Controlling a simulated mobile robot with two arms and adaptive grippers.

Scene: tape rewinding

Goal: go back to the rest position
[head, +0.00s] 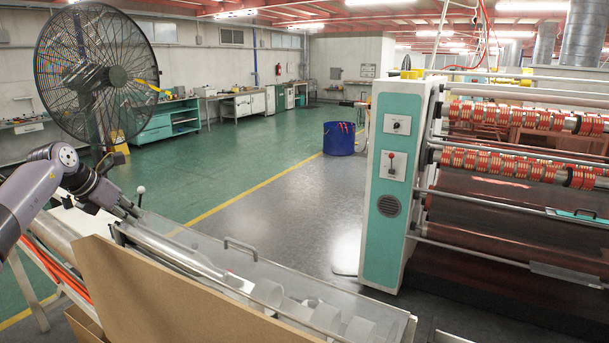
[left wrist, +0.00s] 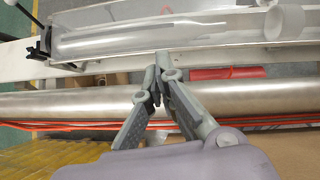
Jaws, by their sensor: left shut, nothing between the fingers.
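My left arm comes in from the left in the head view, and its gripper (head: 128,207) is over the left end of a long trough with a clear cover (head: 215,262). In the left wrist view the gripper (left wrist: 162,66) has its fingertips together, with nothing between them. The fingers lie over a metal roller (left wrist: 70,105), in front of the clear-covered trough (left wrist: 120,42). I cannot tell whether they touch anything. My right gripper is in neither view.
A brown cardboard panel (head: 165,300) stands along the front of the trough. A black fan (head: 97,60) stands behind my left arm. A white and teal rewinding machine (head: 385,230) with red-banded rollers fills the right. A blue bin (head: 339,140) stands farther back; open floor lies between.

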